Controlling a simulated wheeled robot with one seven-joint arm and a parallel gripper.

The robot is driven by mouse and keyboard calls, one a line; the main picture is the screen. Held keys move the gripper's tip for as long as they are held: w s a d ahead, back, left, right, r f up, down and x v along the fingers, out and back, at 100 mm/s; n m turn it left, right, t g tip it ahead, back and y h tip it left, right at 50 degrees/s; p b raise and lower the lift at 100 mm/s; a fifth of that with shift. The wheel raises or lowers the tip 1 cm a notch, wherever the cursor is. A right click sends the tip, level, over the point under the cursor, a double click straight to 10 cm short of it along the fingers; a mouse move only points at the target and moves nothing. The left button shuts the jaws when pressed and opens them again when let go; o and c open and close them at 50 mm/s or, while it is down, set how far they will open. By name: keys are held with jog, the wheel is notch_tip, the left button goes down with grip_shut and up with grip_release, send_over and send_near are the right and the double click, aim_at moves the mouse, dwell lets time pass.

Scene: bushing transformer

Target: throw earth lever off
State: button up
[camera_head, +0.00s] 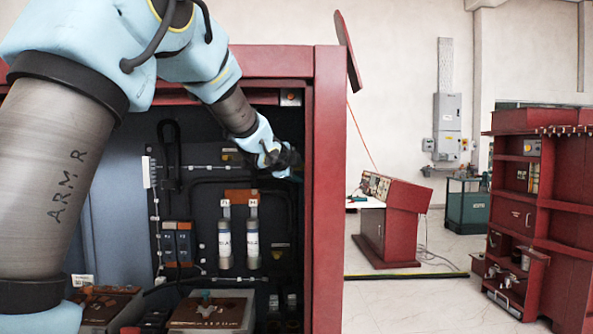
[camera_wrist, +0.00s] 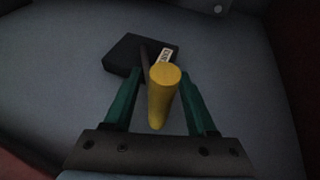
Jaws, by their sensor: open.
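The earth lever (camera_wrist: 161,100) shows in the wrist view as a yellow rounded handle pointing toward the camera. Its dark shaft leads to a black box (camera_wrist: 124,56) with a small white label on a grey panel. My gripper (camera_wrist: 157,82) is open, with one green finger on each side of the yellow handle. I cannot tell whether either finger touches it. In the head view my gripper (camera_head: 291,163) is inside the red cabinet near its right post, mostly dark and partly hidden. The lever cannot be made out in the head view.
The red cabinet post (camera_head: 328,190) stands just right of my gripper. Inside the cabinet are two labelled cylinders (camera_head: 238,235), cables and switch blocks (camera_head: 177,244). A red console (camera_head: 388,220) and a red shelf unit (camera_head: 540,220) stand farther right, with open floor between.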

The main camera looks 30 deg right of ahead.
jog(key=b+v, duration=0.2)
jog(key=v, duration=0.8)
jog(key=shift+s+a, duration=0.2)
jog(key=shift+a, duration=0.15)
jog(key=shift+r, duration=0.15)
